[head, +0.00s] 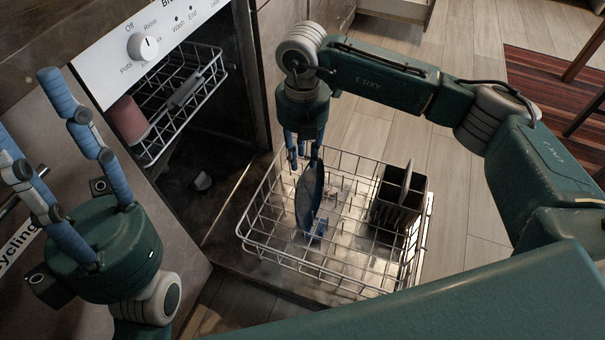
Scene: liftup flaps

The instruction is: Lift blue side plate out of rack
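The blue side plate (309,198) stands nearly upright in the pulled-out lower dishwasher rack (262,247), seen almost edge-on. My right gripper (304,160) points down over the rack, with its fingers at the plate's upper edge. Whether the fingers are closed on the plate or only beside it cannot be told. The plate's lower edge is down among the rack's wires. My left gripper (30,110) is at the left with its blue fingers pointing up and spread apart. It is open, empty and away from the rack.
A dark cutlery basket (398,197) stands in the rack's right part. The upper rack (182,95) is partly out at the upper left, with a reddish cup (127,120) by it. Wooden floor right of the rack is clear.

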